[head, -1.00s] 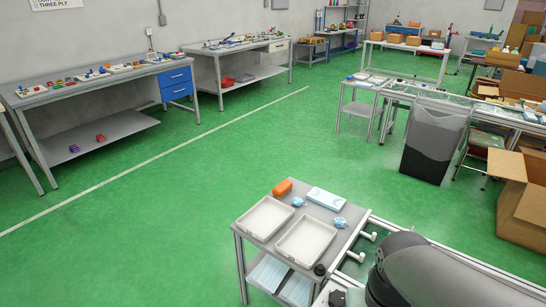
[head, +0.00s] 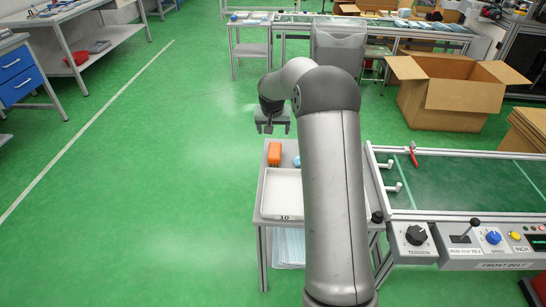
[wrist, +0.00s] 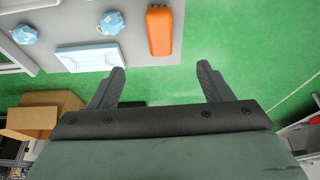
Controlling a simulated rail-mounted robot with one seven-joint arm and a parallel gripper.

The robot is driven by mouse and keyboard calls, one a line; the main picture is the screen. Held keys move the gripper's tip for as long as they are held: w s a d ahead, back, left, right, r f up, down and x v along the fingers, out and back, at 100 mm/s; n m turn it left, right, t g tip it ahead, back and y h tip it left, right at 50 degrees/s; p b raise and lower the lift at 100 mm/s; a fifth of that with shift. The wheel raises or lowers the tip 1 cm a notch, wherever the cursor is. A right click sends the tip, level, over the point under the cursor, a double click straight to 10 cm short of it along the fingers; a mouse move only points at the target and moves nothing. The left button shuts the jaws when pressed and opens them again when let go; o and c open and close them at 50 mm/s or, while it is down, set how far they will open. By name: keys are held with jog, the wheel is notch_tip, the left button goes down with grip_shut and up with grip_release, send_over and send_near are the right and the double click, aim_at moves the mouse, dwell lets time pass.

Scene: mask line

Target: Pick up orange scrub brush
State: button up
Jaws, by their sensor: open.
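The orange scrub brush (head: 274,153) lies at the far left corner of the small grey table, behind a white tray. In the wrist view the brush (wrist: 159,30) shows whole, its long side pointing toward the gap between my fingers, close to the table's edge. My gripper (head: 272,129) is open and empty. It hangs above the floor just past the table's far edge, apart from the brush. In the wrist view both fingers of my gripper (wrist: 161,66) are spread, with green floor between them.
Beside the brush lie a light blue box (wrist: 88,57) and blue crumpled masks (wrist: 111,22). The white tray (head: 283,212) stands in front of the brush. A conveyor (head: 460,185) with a control panel is at right. Open floor lies to the left.

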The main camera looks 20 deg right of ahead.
send_near(275, 150)
jog(key=x, duration=0.5)
jog(key=shift+f, duration=0.1)
jog(key=shift+p+x, duration=0.4)
jog(key=shift+x, duration=2.35)
jog(key=shift+f+b, duration=0.25)
jog(key=shift+b, duration=0.25)
jog(key=c, duration=1.1)
